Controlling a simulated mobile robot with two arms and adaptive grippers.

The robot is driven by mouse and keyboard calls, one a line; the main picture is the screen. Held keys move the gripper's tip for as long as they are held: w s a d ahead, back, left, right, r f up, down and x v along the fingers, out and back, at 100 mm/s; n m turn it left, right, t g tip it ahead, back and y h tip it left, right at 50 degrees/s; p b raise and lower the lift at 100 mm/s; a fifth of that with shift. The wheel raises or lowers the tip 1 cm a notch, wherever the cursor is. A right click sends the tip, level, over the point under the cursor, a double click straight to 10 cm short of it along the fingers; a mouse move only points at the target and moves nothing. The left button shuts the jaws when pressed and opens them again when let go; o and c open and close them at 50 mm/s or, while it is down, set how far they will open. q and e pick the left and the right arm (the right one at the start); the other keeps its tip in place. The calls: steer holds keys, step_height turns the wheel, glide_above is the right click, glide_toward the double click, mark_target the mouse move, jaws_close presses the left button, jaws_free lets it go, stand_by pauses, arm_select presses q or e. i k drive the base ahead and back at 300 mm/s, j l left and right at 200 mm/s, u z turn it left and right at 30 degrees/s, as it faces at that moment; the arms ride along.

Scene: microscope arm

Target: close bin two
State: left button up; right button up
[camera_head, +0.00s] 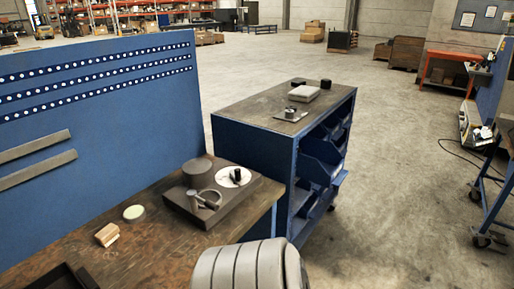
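A blue cabinet (250,146) with a dark worktop stands in the middle of the view. Its open right side holds several blue bins, seen at a steep angle. A large blue bin (322,170) sits in the middle of that side, and its front edge appears to stick out past the frame. Other bins sit above and below it, partly hidden by the cabinet's frame. I see no number on them, so I cannot tell which is bin two. Neither of my grippers is in view.
A wooden workbench (150,247) with a blue pegboard (100,110) fills the left. On it are a dark block with round parts (215,200), a pale disc (134,212) and a small wooden block (107,235). Concrete floor (400,160) is clear right of the cabinet. A blue-framed table stands far right.

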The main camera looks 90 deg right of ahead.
mark_target(319, 162)
steer(key=i+z, duration=0.15)
steer(key=z, duration=0.35)
steer(key=i+z, duration=0.15)
steer(key=z, duration=0.35)
